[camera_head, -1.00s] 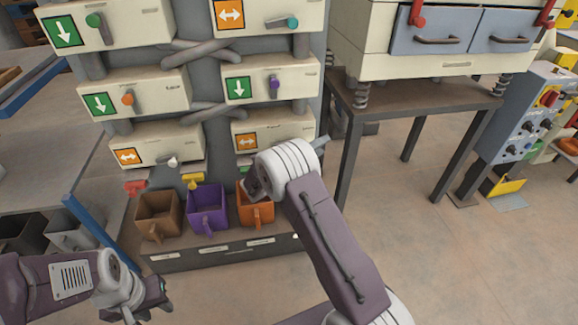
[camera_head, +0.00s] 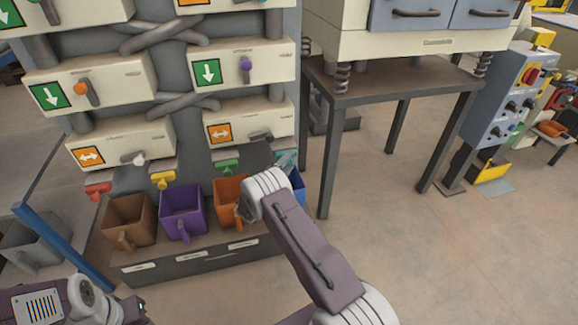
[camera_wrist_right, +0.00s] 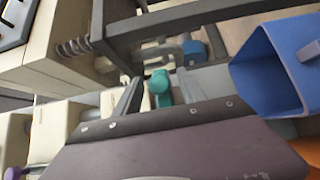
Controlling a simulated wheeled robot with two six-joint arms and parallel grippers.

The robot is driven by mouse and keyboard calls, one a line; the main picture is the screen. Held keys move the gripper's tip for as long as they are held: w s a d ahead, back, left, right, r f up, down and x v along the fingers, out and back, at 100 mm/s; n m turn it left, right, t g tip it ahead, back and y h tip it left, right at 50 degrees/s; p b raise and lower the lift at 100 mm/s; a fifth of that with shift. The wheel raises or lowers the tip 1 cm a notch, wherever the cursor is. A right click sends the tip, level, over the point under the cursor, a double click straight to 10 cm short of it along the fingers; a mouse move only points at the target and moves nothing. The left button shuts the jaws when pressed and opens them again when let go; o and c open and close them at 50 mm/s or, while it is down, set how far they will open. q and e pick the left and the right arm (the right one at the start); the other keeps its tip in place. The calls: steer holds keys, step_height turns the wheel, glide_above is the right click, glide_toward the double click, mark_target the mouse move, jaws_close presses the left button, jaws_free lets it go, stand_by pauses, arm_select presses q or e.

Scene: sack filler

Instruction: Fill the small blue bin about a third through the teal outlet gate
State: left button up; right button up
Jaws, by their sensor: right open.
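The small blue bin (camera_head: 298,190) stands at the right end of the row of bins in the head view, partly hidden behind my right wrist. In the right wrist view the blue bin (camera_wrist_right: 268,68) is large at the upper right. The teal outlet gate (camera_head: 286,160) is just above the blue bin, partly covered; its teal handle (camera_wrist_right: 160,87) shows in the right wrist view, left of the bin. My right gripper (camera_head: 243,211) is open and close to the orange bin, left of the blue bin. My left gripper (camera_head: 138,311) is at the bottom left edge, partly cut off.
Orange (camera_head: 228,192), purple (camera_head: 182,212) and brown (camera_head: 128,220) bins stand left of the blue bin on a labelled shelf (camera_head: 205,257). Red (camera_head: 98,190), yellow (camera_head: 163,180) and green (camera_head: 228,167) gates sit above them. A table (camera_head: 395,82) stands to the right; the floor before it is clear.

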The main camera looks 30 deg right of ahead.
steer(key=shift+w+d, duration=0.15)
steer(key=shift+d, duration=0.05)
jaws_close()
stand_by(1.3)
